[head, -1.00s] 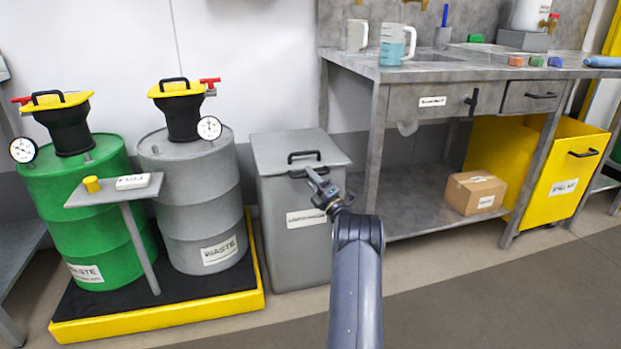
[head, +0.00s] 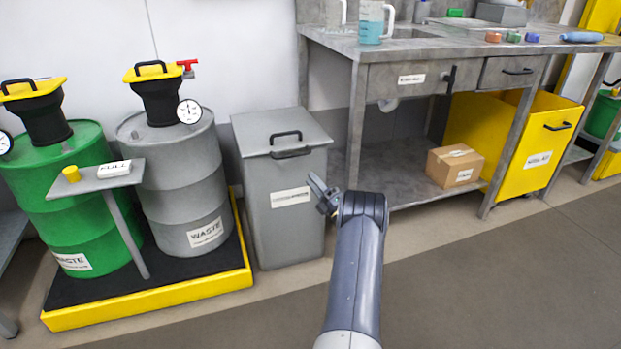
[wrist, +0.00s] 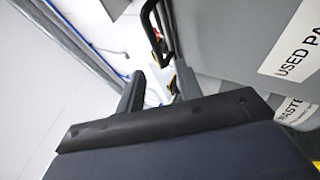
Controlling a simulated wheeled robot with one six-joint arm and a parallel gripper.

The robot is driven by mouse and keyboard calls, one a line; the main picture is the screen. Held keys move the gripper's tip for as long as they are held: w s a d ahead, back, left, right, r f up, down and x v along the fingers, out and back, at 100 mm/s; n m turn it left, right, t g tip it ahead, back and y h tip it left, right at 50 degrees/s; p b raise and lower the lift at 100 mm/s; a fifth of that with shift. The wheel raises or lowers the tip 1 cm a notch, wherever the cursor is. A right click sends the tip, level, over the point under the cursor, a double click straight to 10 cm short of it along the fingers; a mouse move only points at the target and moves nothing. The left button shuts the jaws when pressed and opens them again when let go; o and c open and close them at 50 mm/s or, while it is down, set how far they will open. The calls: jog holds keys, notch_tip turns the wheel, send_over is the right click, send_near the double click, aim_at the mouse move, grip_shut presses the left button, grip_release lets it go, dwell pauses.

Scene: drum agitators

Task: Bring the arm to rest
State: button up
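My gripper (head: 322,193) is at the end of my bent arm, in the lower middle of the head view. It shows in front of the right side of a grey lidded bin (head: 285,225), apart from it as far as I can see. In the wrist view my gripper (wrist: 158,82) shows two dark fingers with a gap between them and nothing held. Part of the gripper is hidden behind my arm's wrist joint in the head view. The bin's lid is down, and its label and black handle also show tilted in the wrist view (wrist: 245,40).
A green drum (head: 70,215) and a grey drum (head: 175,180) with yellow-lidded funnels stand on a yellow-edged pallet (head: 150,310) at left. A small stand (head: 100,180) is before them. A steel bench (head: 420,75) stands at right, with a yellow bin (head: 535,150) beneath. Floor at right is clear.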

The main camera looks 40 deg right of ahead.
aim_at(292, 155)
jog(key=shift+w, duration=0.1)
jog(key=b+x, duration=0.3)
jog(key=x, duration=0.7)
jog(key=shift+r, duration=0.1)
jog(key=shift+w+r, duration=0.25)
jog(key=shift+w, duration=0.05)
jog(key=shift+r, duration=0.25)
